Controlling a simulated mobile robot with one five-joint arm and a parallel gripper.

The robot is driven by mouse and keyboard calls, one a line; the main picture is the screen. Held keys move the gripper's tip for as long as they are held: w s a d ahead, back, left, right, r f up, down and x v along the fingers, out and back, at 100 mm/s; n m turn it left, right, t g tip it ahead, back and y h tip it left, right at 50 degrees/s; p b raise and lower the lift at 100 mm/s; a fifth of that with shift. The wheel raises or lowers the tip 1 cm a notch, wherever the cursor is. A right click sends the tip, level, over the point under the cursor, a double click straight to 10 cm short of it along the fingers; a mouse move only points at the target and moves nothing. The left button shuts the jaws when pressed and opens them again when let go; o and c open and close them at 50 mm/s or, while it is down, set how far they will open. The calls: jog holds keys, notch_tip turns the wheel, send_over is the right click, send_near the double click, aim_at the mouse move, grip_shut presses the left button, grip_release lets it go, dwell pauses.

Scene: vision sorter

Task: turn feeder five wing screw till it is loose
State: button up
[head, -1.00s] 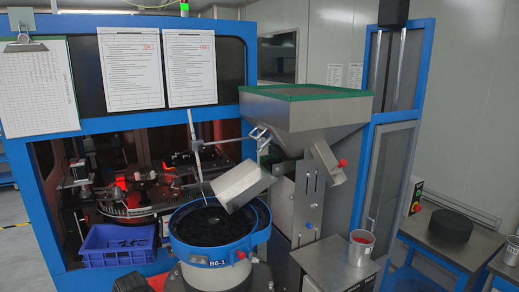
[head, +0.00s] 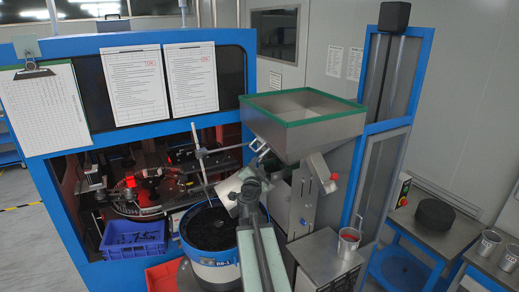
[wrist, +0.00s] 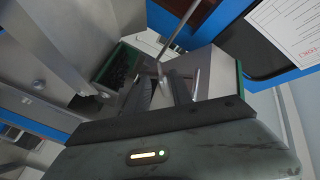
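My gripper (head: 250,183) is at the end of my raised arm, in front of the metal chute (head: 229,187) above the bowl feeder (head: 209,245). In the wrist view my gripper (wrist: 162,88) has two dark fingers apart, with a pale metal surface behind them and nothing clearly held. The bowl feeder is blue-rimmed, with a label too blurred to read surely. No wing screw can be made out clearly. A small red knob (head: 334,177) shows on the hopper's side chute, right of my gripper. My arm hides part of the bowl's front right.
A green-rimmed hopper (head: 304,117) stands behind my gripper. A thin metal rod (wrist: 178,32) runs close to the fingers. A metal cup (head: 348,243) stands on the right-hand cabinet.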

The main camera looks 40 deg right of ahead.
aim_at(259, 157)
jog(key=x, duration=0.7)
jog(key=shift+w+d+f, duration=0.1)
jog(key=shift+w+d, duration=0.15)
jog(key=shift+w, duration=0.1)
jog(key=shift+c, duration=0.4)
grip_shut()
